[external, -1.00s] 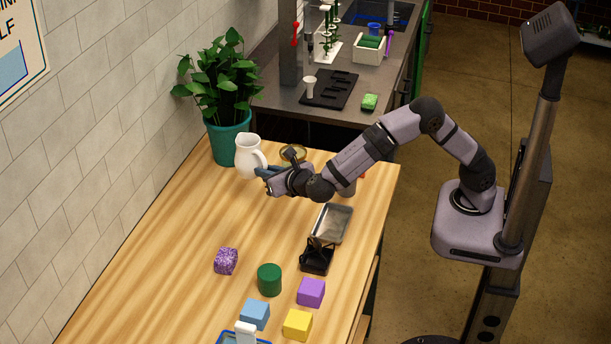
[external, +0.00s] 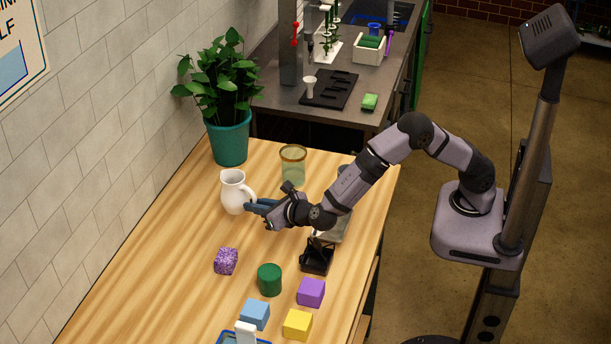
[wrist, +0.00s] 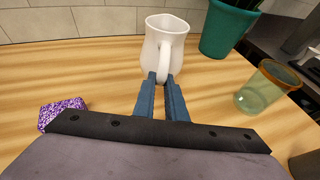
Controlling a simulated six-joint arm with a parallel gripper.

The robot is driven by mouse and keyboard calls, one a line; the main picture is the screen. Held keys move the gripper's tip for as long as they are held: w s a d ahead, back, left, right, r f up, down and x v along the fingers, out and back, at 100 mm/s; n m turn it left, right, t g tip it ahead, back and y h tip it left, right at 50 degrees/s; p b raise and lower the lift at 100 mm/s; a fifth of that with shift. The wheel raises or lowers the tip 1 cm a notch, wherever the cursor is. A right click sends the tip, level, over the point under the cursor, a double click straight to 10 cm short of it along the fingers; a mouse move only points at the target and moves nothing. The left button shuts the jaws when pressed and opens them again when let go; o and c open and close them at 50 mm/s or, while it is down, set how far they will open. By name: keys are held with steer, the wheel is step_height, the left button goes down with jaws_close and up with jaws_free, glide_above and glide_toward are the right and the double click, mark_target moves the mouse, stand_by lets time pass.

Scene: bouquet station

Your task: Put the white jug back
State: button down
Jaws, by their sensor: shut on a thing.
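The white jug (external: 233,193) is upright at the wall side of the wooden table, in front of the potted plant. Its handle faces my gripper (external: 252,206), whose blue fingers are shut on the handle. In the wrist view the jug (wrist: 157,50) stands upright just beyond the fingertips (wrist: 161,78), with the handle between them. I cannot tell for sure whether its base touches the table or is slightly above it.
A green glass with a brown rim (external: 293,167) stands behind my gripper. The plant pot (external: 229,140) is at the back left. A purple speckled cube (external: 226,261), a green cylinder (external: 269,279) and a black holder (external: 317,259) are nearer the front. The table's left side is clear.

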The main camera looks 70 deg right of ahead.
steer(key=shift+f+p, duration=0.45)
steer(key=shift+f, duration=1.5)
steer(key=shift+f, duration=0.15)
steer(key=c, duration=1.8)
jaws_free()
steer(key=b+v, duration=0.2)
steer(key=v, duration=0.3)
steer(key=shift+s+a, duration=0.1)
steer(key=shift+a, duration=0.05)
step_height(320, 180, up, 6)
steer(key=shift+f+b, duration=0.2)
steer(key=shift+b, duration=0.2)
steer(key=shift+r, duration=0.8)
steer(key=shift+d, duration=0.2)
